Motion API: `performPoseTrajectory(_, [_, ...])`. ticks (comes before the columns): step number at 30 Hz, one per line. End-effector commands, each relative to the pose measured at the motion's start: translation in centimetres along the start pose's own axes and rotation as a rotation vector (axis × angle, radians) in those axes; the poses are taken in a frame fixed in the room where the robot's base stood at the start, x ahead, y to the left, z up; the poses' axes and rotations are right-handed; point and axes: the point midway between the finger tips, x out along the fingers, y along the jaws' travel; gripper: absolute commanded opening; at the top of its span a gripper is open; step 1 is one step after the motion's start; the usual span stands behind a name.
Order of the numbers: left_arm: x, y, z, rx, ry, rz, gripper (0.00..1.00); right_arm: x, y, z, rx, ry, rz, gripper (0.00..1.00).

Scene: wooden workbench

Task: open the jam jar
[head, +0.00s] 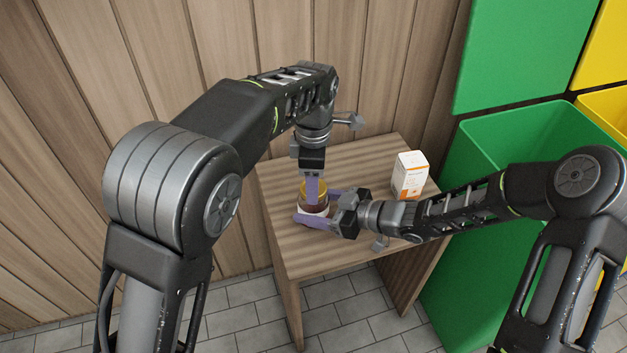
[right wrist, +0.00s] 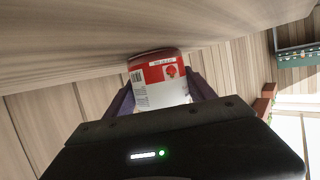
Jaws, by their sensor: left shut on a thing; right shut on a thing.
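The jam jar (head: 314,210) stands on the small wooden table near its left side, with a yellow lid (head: 325,187) on top. In the right wrist view its red and white label (right wrist: 158,83) shows between my right fingers. My left gripper (head: 312,193) points down from above and is shut on the lid; its near finger covers part of the lid. My right gripper (head: 318,208) reaches in level from the right and is shut on the jar's body, one finger on the near side and one behind.
A white and orange carton (head: 409,175) stands on the table (head: 285,240) at the back right. A green bin (head: 500,150) stands right of the table, with a yellow bin (head: 610,105) beyond. A wood-panelled wall is behind. The table's front is clear.

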Motion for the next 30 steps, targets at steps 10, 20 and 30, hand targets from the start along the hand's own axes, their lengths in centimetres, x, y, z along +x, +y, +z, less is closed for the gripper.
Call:
performPoseTrajectory(10, [-0.6, 0.0, 0.0, 0.001, 0.000, 0.000, 0.02, 0.0, 0.0, 0.0, 0.000, 0.000, -0.001, 0.00])
performPoseTrajectory(20, [-1.8, 0.0, 0.0, 0.000, 0.000, 0.000, 0.02, 0.0, 0.0, 0.0, 0.000, 0.000, -0.001, 0.00])
performPoseTrajectory(30, [-2.2, 0.0, 0.0, 0.000, 0.000, 0.000, 0.02, 0.0, 0.0, 0.0, 0.000, 0.000, -0.001, 0.00])
